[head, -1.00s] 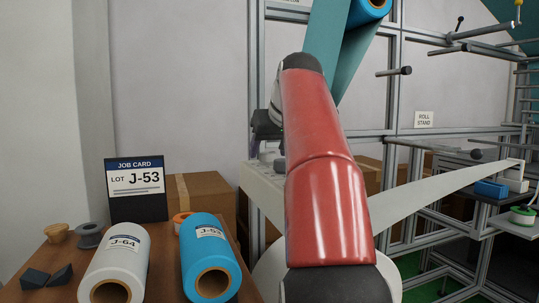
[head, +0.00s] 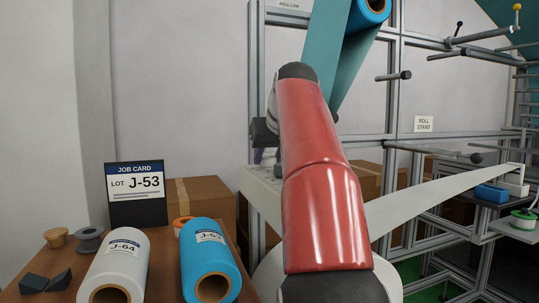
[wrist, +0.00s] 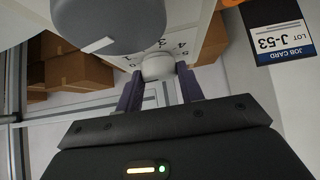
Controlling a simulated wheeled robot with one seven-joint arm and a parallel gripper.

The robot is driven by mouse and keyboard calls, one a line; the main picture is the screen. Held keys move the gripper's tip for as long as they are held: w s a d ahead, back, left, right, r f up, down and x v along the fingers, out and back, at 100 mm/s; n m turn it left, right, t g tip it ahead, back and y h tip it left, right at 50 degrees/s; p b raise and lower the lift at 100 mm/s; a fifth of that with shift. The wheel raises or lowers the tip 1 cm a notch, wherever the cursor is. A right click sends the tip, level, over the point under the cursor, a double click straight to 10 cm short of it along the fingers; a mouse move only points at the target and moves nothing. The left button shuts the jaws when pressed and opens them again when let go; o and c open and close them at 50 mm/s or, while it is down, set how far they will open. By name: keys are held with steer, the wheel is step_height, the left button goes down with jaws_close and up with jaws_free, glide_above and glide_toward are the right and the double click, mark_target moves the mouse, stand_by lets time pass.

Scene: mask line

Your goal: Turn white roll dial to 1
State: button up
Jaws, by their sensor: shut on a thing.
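A pale round dial (wrist: 158,67) sits in the wrist view on a white panel with printed digits; 3, 4 and 5 can be made out beside it. My gripper (wrist: 160,76) has its two purple fingers on either side of this dial and is shut on it. The dial's pointer cannot be made out, so its setting is unclear. In the head view my gripper (head: 260,152) is at the white machine housing, mostly hidden by my red arm, and the dial is hidden there.
A large grey knob (wrist: 105,20) with a white mark is close beside the dial. A job card (head: 136,195) reading LOT J-53 stands on the wooden table with a white roll (head: 115,265) labelled J-64 and a blue roll (head: 208,258). Cardboard boxes (head: 200,200) stand behind.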

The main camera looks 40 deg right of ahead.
steer(key=shift+a, duration=0.1)
steer(key=m+h+p, duration=0.1)
steer(key=m, duration=0.1)
steer(key=m+g+h+p, duration=0.1)
steer(key=m, duration=0.1)
steer(key=shift+w+a+r+h, duration=0.15)
steer(key=shift+a+r+h, duration=0.05)
steer(key=shift+h, duration=0.2)
steer(key=shift+w+f+m+g+h+p, duration=0.1)
steer(key=shift+m+g+h+p, duration=0.85)
steer(key=shift+m, duration=0.75)
steer(key=shift+g, duration=0.25)
steer(key=o, duration=1)
